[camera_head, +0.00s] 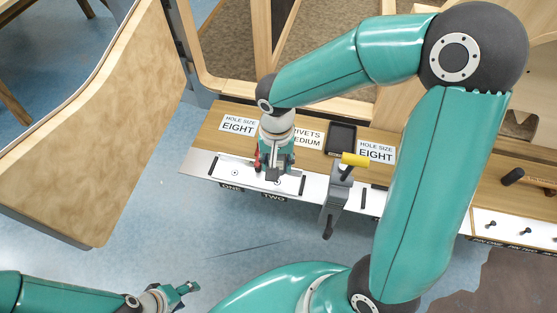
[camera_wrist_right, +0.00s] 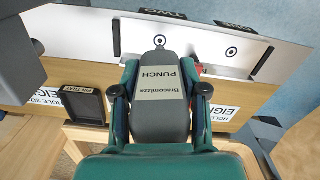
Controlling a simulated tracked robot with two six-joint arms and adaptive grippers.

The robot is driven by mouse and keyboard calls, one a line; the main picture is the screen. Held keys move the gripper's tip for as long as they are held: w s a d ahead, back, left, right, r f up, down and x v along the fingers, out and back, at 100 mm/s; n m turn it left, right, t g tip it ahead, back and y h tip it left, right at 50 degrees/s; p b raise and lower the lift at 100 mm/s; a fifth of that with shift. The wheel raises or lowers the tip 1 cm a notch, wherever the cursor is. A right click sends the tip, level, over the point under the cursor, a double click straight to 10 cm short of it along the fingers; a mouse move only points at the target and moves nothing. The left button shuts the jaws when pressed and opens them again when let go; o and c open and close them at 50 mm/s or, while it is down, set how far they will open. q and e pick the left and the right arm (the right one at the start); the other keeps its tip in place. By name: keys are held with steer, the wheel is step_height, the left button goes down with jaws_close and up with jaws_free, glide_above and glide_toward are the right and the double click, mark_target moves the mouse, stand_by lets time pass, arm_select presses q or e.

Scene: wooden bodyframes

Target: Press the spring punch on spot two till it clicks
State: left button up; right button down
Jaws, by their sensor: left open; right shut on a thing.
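My right gripper (camera_head: 273,160) is over the pale metal strip (camera_head: 212,167) on the wooden bench edge. In the right wrist view, my right gripper (camera_wrist_right: 161,72) is shut on a grey punch (camera_wrist_right: 172,122) labelled "Bracomizza PUNCH". The punch's narrow end reaches to the round mark of spot two (camera_wrist_right: 159,41), near the label TWO (camera_wrist_right: 172,15). I cannot tell whether the tip touches it. Spot one (camera_wrist_right: 231,51) is a clear ringed dot beside it. My left gripper (camera_head: 186,289) is open and empty at lower left, away from the bench.
A wooden panel (camera_head: 105,115) stands at left. Open blue floor lies in front.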

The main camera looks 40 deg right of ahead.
steer(key=shift+r+p, duration=0.4)
steer(key=shift+r, duration=0.3)
steer(key=shift+r, duration=0.25)
steer(key=shift+r+p, duration=1.85)
steer(key=shift+r, duration=0.55)
